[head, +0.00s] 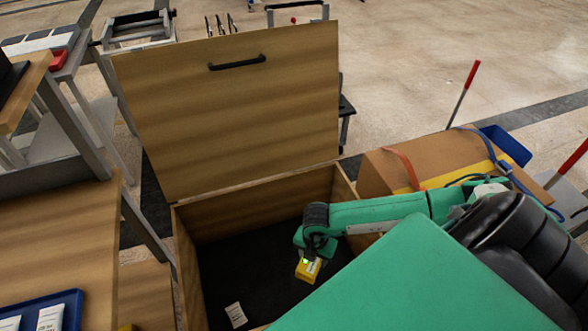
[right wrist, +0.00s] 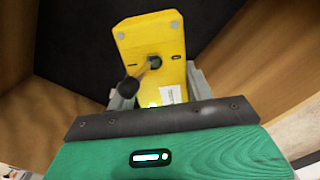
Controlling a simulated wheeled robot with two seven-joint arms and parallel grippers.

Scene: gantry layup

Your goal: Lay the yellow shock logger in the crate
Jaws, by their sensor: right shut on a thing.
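The wooden crate (head: 186,262) stands open in the middle of the head view, with its lid (head: 225,110) raised at the back. My right gripper (head: 312,258) reaches in over the crate from the right. It is shut on the yellow shock logger (head: 308,270) and holds it over the dark crate floor. The yellow logger (right wrist: 152,55) also shows in the right wrist view, between the fingers of my right gripper (right wrist: 157,98), with a dark knob on its face. Its clearance above the floor is hard to judge. My left gripper is not in view.
A small white packet (head: 236,315) lies on the crate floor at the front left. A blue tray (head: 68,303) with white packets sits on the wooden table at the left. A brown box (head: 415,160) with straps stands right of the crate. The crate floor is mostly bare.

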